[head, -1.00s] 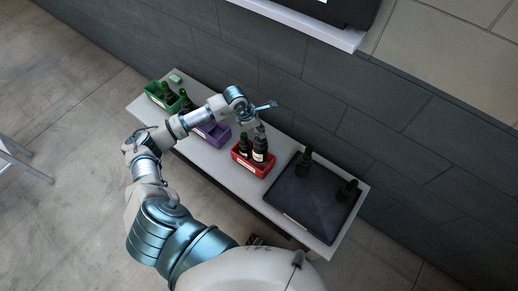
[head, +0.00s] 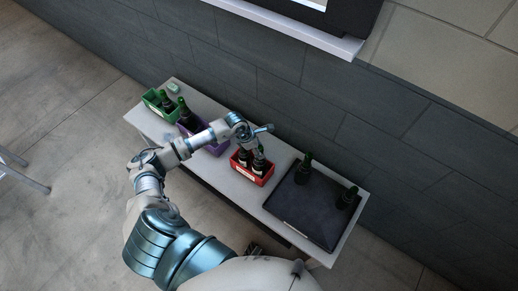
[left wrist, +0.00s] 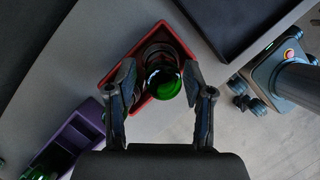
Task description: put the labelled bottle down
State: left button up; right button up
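The red bin (head: 252,177) stands on the table and holds two dark green bottles side by side. The labelled bottle (head: 259,162) is the right one in the head view, upright in the bin, with its label partly hidden by the bin wall. The other bottle (head: 244,157) is beside it, partly behind my gripper. My left gripper (head: 257,143) is just above the labelled bottle. In the left wrist view the fingers (left wrist: 160,75) are apart on both sides of the green bottle top (left wrist: 165,84), with a gap visible on the left side. My right gripper is not in view.
A black tray (head: 297,217) with two upright bottles lies to the right. A wall runs behind the table (head: 240,190).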

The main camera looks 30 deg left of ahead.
pick_arm(q)
jog(key=shift+d+r, duration=0.25)
jog(key=shift+d, duration=0.1)
jog(key=v, duration=1.2)
jog(key=shift+d, duration=0.2)
jog(key=shift+a, duration=0.15)
